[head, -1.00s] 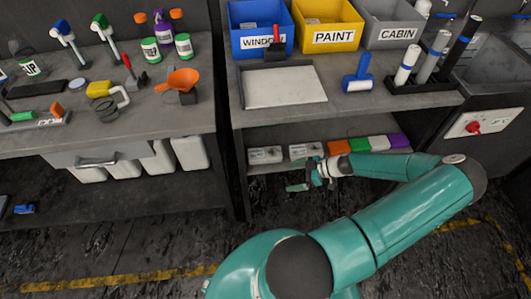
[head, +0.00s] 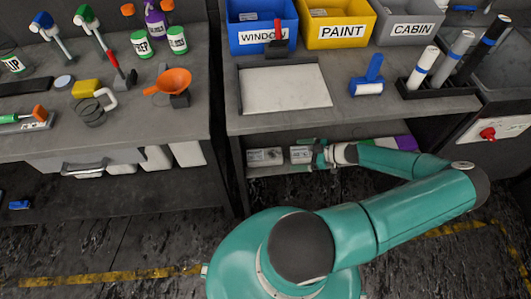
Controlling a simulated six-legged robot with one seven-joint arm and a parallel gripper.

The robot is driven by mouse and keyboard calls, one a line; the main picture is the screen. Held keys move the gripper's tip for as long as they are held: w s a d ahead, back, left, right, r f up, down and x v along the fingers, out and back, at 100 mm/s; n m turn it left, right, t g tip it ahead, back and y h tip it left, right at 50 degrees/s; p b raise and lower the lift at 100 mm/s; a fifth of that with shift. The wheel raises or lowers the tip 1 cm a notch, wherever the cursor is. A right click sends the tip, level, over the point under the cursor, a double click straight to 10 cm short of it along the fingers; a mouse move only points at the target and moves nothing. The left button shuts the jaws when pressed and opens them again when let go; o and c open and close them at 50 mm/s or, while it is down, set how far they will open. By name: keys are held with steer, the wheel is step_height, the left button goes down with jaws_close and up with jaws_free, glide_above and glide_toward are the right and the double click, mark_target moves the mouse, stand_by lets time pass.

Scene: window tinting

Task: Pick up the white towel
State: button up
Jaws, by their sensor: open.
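The white towel (head: 384,141) is on the lower shelf under the right bench, beside a purple towel (head: 404,142). Only a thin part of it shows above my arm, which hides the rest. My gripper (head: 306,154) is open and empty at the front of this shelf, left of the white towel and in front of the pale labelled packs. Its fingers are small in this view.
Two pale labelled packs (head: 265,156) lie at the left of the lower shelf. Above it, the bench top (head: 345,108) carries a white tray (head: 285,88), a blue roller (head: 368,76) and several bins. A left bench (head: 150,120) holds bottles and tools.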

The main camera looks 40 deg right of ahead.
glide_toward(267, 155)
steer(key=x, duration=0.4)
steer(key=shift+x, duration=2.4)
steer(key=shift+d, duration=0.1)
steer(key=c, duration=1.1)
steer(key=shift+o, duration=0.2)
